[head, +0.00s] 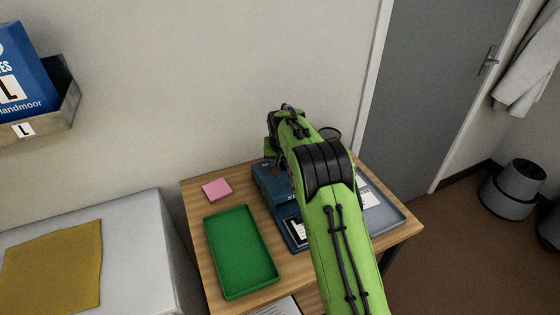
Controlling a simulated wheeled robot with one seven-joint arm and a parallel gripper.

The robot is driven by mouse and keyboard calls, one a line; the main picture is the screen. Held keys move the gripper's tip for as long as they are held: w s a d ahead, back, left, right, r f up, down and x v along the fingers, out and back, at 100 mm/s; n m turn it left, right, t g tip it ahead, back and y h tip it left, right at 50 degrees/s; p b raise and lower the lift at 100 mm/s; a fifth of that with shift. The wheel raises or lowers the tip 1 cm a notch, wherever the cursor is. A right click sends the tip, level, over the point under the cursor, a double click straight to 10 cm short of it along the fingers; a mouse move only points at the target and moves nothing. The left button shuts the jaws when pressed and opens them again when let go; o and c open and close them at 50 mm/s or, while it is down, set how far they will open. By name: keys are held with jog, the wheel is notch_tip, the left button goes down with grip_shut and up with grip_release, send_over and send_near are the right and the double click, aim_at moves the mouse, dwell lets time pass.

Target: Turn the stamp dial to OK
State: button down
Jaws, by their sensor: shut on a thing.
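The blue stamp device (268,184) stands on the wooden table, partly covered by my green arm. A label with dark and white areas (296,231) shows at its front end. My gripper (273,166) points down at the back of the device, and its fingers are small and dark in this view. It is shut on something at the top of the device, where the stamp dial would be. The dial itself is hidden by my gripper and arm, and its setting cannot be read.
A green tray (240,290) and a pink note pad (217,189) lie left of the device. A grey tray (392,217) with a white paper lies to the right, partly behind my arm. A wall stands close behind the wooden table (196,218).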

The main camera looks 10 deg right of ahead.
jog(key=n+p, duration=0.1)
jog(key=n, duration=0.1)
jog(key=n+y+p, duration=0.1)
jog(key=shift+d+r+n+y, duration=0.1)
jog(key=shift+d+n+y, duration=0.05)
jog(key=shift+n+y, duration=0.2)
jog(key=n+y+p, duration=0.1)
jog(key=n+p, duration=0.3)
jog(key=shift+d+n+g+y, duration=0.1)
jog(key=shift+n+g+y, duration=0.25)
jog(key=shift+g, duration=0.05)
jog(key=n+g+y+p, duration=0.1)
jog(key=n+p, duration=0.3)
jog(key=shift+w, duration=0.2)
jog(key=shift+n+g+p, duration=0.4)
jog(key=shift+n+p, duration=0.1)
jog(key=shift+n, duration=0.4)
jog(key=shift+w+d+n, duration=0.1)
jog(key=shift+w+n, duration=0.1)
jog(key=shift+n, duration=0.6)
jog(key=shift+s+g+y, duration=0.1)
jog(key=shift+g+y, duration=0.2)
jog(key=shift+g, duration=0.1)
